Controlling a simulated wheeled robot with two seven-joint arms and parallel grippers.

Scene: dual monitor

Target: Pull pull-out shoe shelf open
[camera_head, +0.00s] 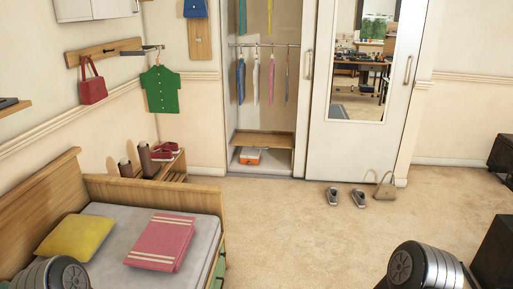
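A low wooden shelf (263,139) sits at the bottom of the open wardrobe, with an orange box (249,156) on the white floor panel beneath it. A small wooden rack (173,170) with red shoes (166,149) stands against the left wall behind the bed. I cannot tell for sure which of the two is the pull-out shoe shelf. Neither shows a clear gap or extended part. Only rounded parts of my arms show at the bottom left and bottom right corners. Both grippers are out of view.
A mirrored sliding door (341,150) covers the wardrobe's right half. Grey shoes (357,197) and a beige handbag (385,188) lie before it. Carpet (290,225) in the middle is clear.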

